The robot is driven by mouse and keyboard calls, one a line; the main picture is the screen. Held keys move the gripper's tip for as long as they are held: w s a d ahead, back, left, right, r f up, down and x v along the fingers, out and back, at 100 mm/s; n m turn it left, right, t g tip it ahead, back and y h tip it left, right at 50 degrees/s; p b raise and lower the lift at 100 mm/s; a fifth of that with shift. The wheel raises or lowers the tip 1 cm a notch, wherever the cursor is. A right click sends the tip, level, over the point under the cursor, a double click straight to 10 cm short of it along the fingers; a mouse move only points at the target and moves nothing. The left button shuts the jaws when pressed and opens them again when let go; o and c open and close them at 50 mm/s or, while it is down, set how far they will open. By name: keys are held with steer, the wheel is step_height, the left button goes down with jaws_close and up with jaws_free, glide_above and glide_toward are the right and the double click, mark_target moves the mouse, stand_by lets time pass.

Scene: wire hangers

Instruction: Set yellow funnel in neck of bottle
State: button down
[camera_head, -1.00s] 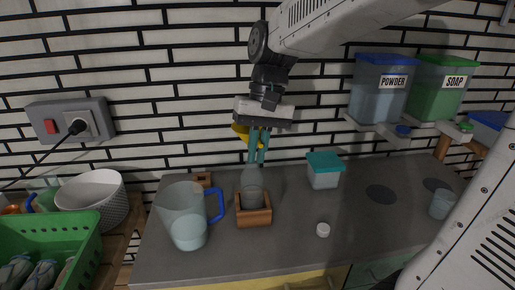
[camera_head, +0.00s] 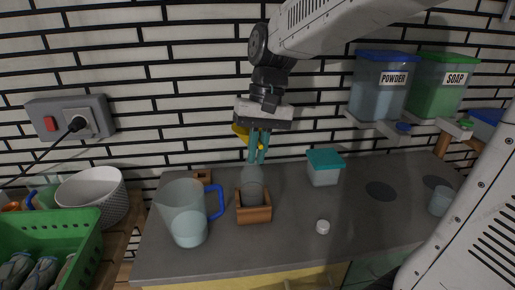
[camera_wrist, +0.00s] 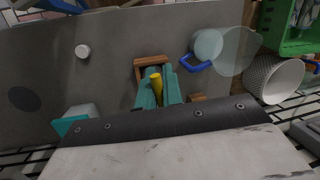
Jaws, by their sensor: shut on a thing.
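The yellow funnel (camera_head: 240,130) shows partly behind my gripper in the head view, with a small yellow bit beside the fingers. My gripper (camera_head: 257,157) has teal fingers pointing down, and it is shut on the funnel. In the wrist view, a yellow part of the funnel (camera_wrist: 156,82) lies between the fingers. The clear grey bottle (camera_head: 252,186) stands upright in a small wooden box (camera_head: 254,214). The fingertips are at about the height of the bottle's neck in the head view. The fingers hide the neck, so I cannot tell whether the funnel touches it.
A clear pitcher with a blue handle (camera_head: 184,215) stands close left of the box. A teal-lidded container (camera_head: 324,170) and a white cap (camera_head: 322,227) are to the right. A green basket (camera_head: 62,245) is at far left. The front right counter is mostly clear.

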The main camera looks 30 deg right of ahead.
steer(key=shift+d+x, duration=0.2)
steer(key=shift+x, duration=0.75)
stand_by(0.4)
steer(key=shift+c, duration=0.3)
jaws_free()
steer(key=shift+w+f, duration=0.1)
steer(key=shift+f, duration=0.05)
stand_by(0.4)
steer(key=s+a, duration=0.1)
steer(key=s, duration=0.6)
steer(key=shift+a, duration=0.2)
stand_by(0.9)
steer(key=shift+w, duration=0.1)
steer(key=a+v, duration=0.1)
steer(key=v, duration=0.5)
steer(key=shift+s, duration=0.35)
steer(key=shift+a, duration=0.15)
stand_by(0.4)
